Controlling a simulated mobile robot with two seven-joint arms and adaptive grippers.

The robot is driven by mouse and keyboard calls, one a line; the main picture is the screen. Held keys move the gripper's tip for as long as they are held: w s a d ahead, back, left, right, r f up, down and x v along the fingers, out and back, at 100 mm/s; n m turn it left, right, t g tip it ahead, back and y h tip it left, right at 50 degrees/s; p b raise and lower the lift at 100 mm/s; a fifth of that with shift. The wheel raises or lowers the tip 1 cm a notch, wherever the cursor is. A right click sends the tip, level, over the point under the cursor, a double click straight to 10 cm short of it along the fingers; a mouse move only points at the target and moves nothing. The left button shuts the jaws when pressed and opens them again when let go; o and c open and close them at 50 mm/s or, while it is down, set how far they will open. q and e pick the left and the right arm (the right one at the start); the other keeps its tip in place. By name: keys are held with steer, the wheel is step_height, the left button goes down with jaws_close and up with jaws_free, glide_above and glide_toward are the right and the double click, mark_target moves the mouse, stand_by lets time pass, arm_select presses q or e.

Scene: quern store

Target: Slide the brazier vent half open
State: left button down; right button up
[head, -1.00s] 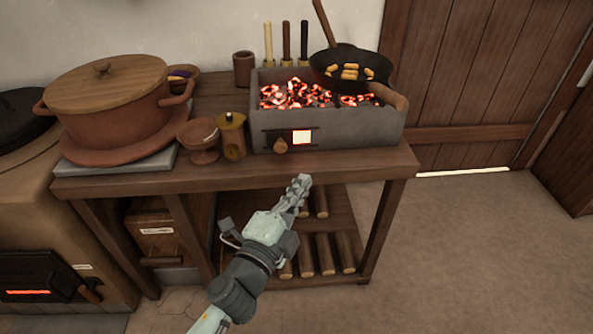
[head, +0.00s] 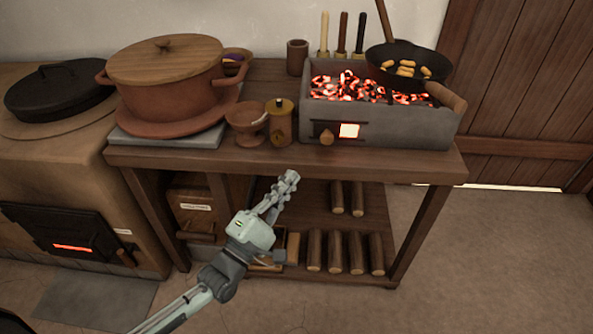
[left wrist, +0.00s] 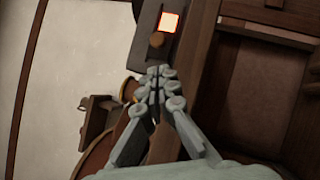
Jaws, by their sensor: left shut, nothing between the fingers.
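The grey brazier (head: 415,128) stands on the right part of the wooden table and holds glowing coals (head: 350,88). On its front is a dark vent slide with a wooden knob (head: 327,138). A glowing square opening (head: 349,131) shows to the right of the knob. In the left wrist view the knob (left wrist: 157,40) and the glowing opening (left wrist: 169,22) are just beyond the fingertips. My left gripper (head: 291,177) is shut and empty, in front of the table edge, below and left of the knob, apart from it. My right gripper is not in view.
A yellow-brown canister (head: 281,122) and a goblet (head: 246,123) stand left of the vent. A large lidded pot (head: 172,90) is further left. Logs (head: 335,252) lie on the shelf below.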

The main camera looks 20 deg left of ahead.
mark_target(310, 161)
arm_select(q)
steer(key=x, duration=0.7)
steer(key=shift+w+d+r, duration=0.25)
steer(key=shift+w+d, duration=0.05)
steer(key=shift+w, duration=0.4)
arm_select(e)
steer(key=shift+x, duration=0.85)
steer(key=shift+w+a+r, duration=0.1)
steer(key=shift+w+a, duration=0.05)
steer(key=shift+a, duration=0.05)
